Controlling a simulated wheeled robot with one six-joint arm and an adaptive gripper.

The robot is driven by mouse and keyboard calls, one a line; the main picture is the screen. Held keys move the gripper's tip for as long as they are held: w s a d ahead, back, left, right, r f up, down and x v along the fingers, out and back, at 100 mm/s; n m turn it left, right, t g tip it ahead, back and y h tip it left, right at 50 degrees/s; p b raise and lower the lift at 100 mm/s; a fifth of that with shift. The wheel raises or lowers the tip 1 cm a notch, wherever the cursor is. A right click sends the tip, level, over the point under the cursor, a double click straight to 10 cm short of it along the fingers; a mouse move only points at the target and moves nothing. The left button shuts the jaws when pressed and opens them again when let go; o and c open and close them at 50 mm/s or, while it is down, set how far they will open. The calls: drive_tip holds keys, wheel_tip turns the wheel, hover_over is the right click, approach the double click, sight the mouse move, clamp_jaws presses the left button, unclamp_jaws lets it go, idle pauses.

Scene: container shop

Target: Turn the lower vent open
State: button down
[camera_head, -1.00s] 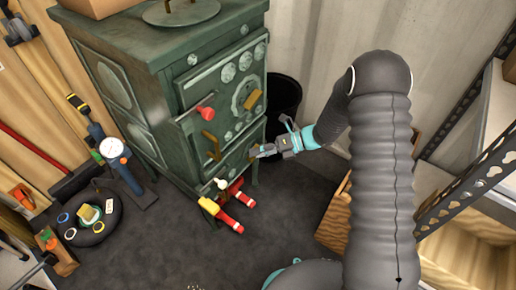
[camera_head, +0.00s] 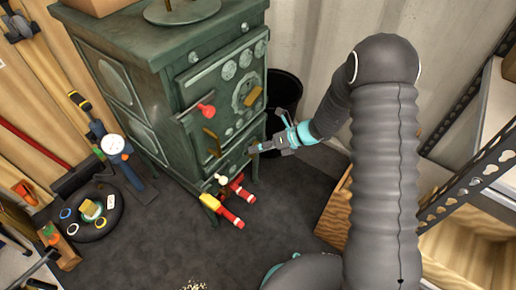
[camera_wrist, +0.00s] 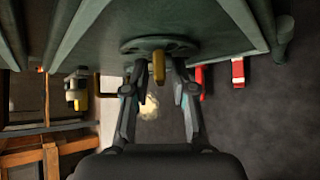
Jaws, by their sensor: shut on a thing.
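The green stove (camera_head: 150,75) stands against the back wall in the head view, with a red knob (camera_head: 206,110) on its upper door. The lower vent is a round disc (camera_wrist: 185,47) low on the stove front in the wrist view, with a brass tab (camera_wrist: 158,66) standing out from it. My gripper (camera_head: 257,148) is at the lower right of the stove front. In the wrist view my gripper (camera_wrist: 158,74) has its fingers on either side of the brass tab and is shut on it. In the head view the gripper hides the lower vent.
Red and yellow pieces (camera_head: 222,208) stick out near the stove's front leg. A black bin (camera_head: 284,100) stands behind my gripper. A wooden crate (camera_head: 335,212) and a metal shelf (camera_head: 455,190) are on the right. The dark floor in front is mostly clear.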

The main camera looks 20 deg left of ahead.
drive_tip(key=c, duration=1.2)
unclamp_jaws()
drive_tip(key=shift+c, duration=0.2)
drive_tip(key=v, duration=1.2)
